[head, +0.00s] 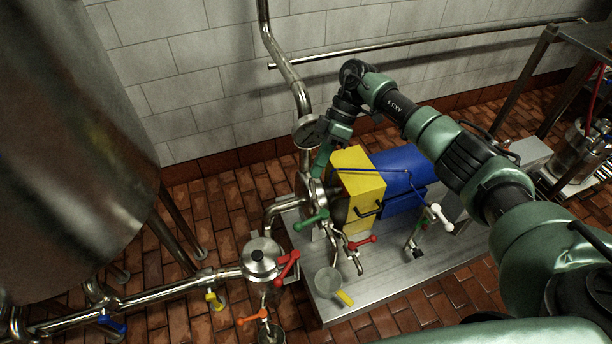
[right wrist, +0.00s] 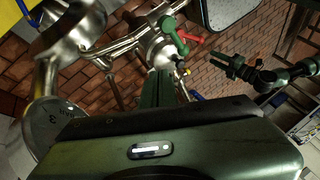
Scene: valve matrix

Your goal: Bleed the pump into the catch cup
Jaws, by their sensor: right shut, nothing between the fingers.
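The pump (head: 312,190) is a steel housing with a yellow guard (head: 358,175) and blue motor (head: 402,168) on a metal skid. A green lever (head: 310,220) sits at its front, and a red-handled valve (head: 362,242) has a spout above the skid. The catch cup (head: 328,280), pale and round with a yellow handle (head: 345,298), stands on the skid near that spout. My right gripper (head: 318,170) is shut and empty above the pump, beside the gauge; its fingers show in the right wrist view (right wrist: 160,75).
A round gauge (head: 308,131) on a vertical pipe is close to my right gripper. A white-handled valve (head: 440,215) stands on the skid's right. A steel tank (head: 70,130) fills the left, with a red-handled valve (head: 287,267) on the piping.

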